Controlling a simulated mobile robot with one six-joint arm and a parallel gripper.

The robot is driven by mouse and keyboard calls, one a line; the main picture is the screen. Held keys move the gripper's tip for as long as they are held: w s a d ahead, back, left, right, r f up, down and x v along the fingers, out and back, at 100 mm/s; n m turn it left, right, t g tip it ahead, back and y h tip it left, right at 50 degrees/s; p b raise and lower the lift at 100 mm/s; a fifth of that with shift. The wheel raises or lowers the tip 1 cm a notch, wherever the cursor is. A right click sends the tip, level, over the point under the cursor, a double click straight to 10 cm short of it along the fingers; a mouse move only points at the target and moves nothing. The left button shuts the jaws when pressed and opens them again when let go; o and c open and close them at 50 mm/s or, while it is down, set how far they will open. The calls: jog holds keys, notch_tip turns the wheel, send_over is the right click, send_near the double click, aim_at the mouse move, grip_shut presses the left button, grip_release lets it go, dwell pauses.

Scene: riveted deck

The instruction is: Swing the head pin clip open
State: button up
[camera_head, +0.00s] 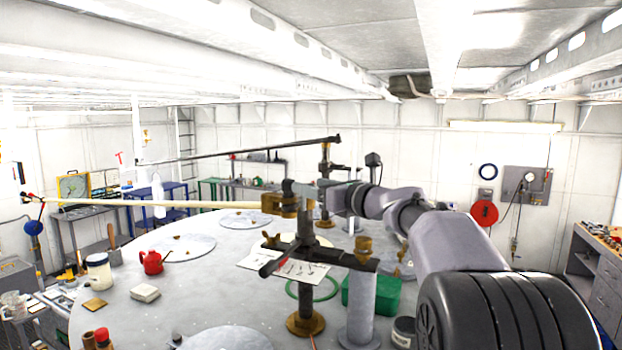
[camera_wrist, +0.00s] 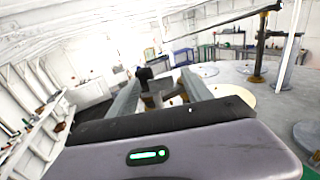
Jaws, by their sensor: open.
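My gripper (camera_head: 302,188) reaches in from the right in the head view, at the top of a dark metal post (camera_head: 306,225) on a brass foot. A brass fitting (camera_head: 283,204) sits just beneath and left of the fingers, at the right end of a long pale rod (camera_head: 150,203). I cannot make out which small part is the head pin clip. In the wrist view my gripper (camera_wrist: 160,80) has its two grey fingers apart. A dark knob (camera_wrist: 145,74) and a brownish bracket (camera_wrist: 152,97) show between them; I cannot tell whether the fingers touch them.
A dark crossbar (camera_head: 350,258) spans from this post to a grey cylinder (camera_head: 361,300). A second post (camera_head: 326,180) carries a dark rod (camera_head: 240,150) behind. The round deck (camera_head: 215,295) holds a red kettle (camera_head: 151,262), a white block (camera_head: 145,293) and a green box (camera_head: 385,297).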

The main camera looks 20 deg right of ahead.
jog(key=shift+w+a, duration=0.15)
jog(key=shift+w, duration=0.35)
grip_shut()
jog(key=shift+w+d+n+g+y+p, duration=0.1)
jog(key=shift+w+n+g+y+p, duration=0.1)
jog(key=shift+n+g+y+p, duration=1.35)
jog(key=shift+w+d+n+g+y+p, duration=0.15)
jog(key=shift+n+g+y+p, duration=0.5)
jog(key=shift+n+y+p, duration=1)
jog(key=shift+f+m+y+b, duration=0.1)
jog(key=shift+m+y+b, duration=0.3)
jog(key=shift+m, duration=0.1)
grip_release()
jog(key=shift+a, duration=0.1)
jog(key=b+v, duration=0.3)
jog(key=v, duration=1.4)
jog(key=shift+s, duration=0.2)
